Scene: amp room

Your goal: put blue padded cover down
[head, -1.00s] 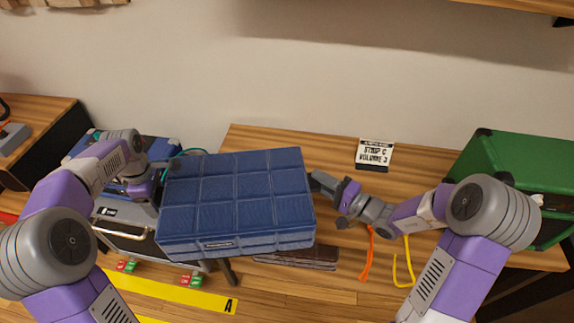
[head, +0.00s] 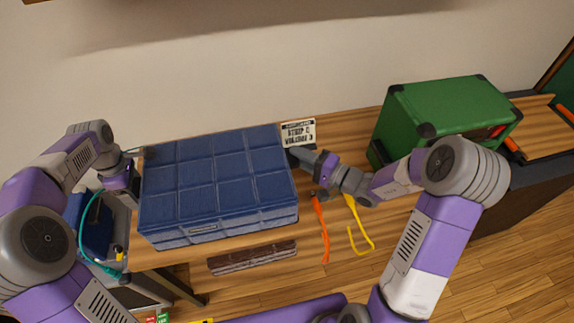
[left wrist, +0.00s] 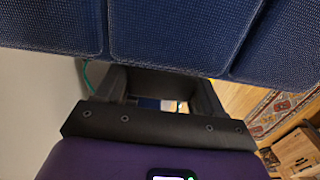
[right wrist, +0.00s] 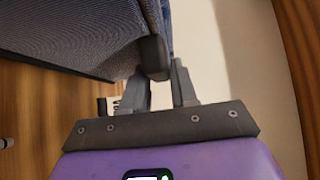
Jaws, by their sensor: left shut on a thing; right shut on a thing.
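The blue padded cover (head: 215,185) is a wide quilted box shape, held level between my two grippers over the wooden bench. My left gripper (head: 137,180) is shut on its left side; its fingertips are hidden. The left wrist view shows the cover's quilted blue surface (left wrist: 165,35) across the top. My right gripper (head: 298,156) is shut on its right side, near the far corner. The right wrist view shows the cover (right wrist: 85,35) at upper left, with a dark tab at the fingers (right wrist: 163,80). I cannot tell whether the cover touches the bench.
A green box (head: 445,115) stands on the bench to the right. A white printed sign (head: 298,133) is behind the cover's right corner. A brown object (head: 252,258) lies below. Bench between cover and green box is partly clear.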

